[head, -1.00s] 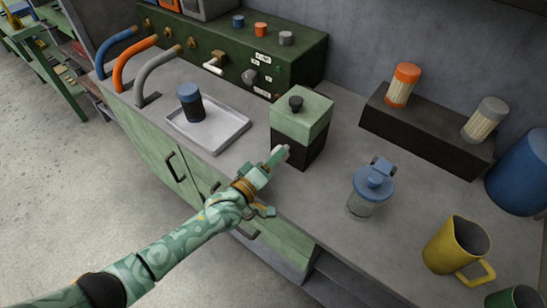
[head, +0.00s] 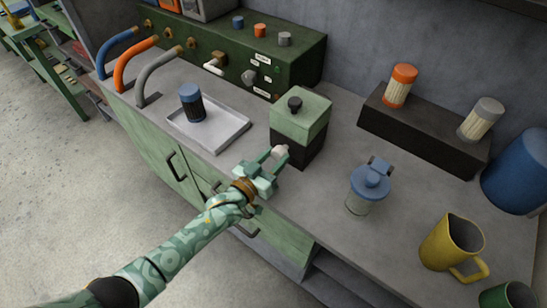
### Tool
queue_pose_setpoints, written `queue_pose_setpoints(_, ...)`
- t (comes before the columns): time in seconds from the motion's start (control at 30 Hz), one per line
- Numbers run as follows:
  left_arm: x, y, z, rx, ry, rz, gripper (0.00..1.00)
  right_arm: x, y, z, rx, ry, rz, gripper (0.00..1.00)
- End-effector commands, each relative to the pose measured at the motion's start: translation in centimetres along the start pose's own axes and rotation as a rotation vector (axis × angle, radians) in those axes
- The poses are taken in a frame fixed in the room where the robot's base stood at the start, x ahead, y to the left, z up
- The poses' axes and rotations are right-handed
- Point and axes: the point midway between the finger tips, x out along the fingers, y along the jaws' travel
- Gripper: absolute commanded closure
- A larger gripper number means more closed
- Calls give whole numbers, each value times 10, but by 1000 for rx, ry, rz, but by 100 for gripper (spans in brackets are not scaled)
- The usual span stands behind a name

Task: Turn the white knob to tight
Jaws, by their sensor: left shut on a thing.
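The white knob (head: 281,151) shows as a small pale piece at the lower left side of a box with a green top and black base (head: 301,126). My left gripper (head: 275,154) is shut on the white knob, with a finger on either side of it. The fingers hide part of the knob, and I see no marks for tight or loose on it. My right gripper is not in view.
A grey tray (head: 232,140) with a blue-capped dark jar (head: 192,103) lies left of the box. A blue-lidded clear jar (head: 368,187) stands to its right, with a yellow jug (head: 446,245) beyond. A green panel with knobs (head: 259,50) stands behind.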

Motion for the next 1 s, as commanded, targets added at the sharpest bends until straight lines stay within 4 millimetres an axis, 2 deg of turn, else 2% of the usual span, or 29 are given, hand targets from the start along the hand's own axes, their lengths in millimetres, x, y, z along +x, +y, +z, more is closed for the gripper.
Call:
queue_pose_setpoints(0.43, -2, 1, 4, 250, -8, 0, 83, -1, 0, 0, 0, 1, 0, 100)
queue_pose_setpoints(1.0, -2, 1, 4, 298, -9, 0, 83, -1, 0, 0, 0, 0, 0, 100)
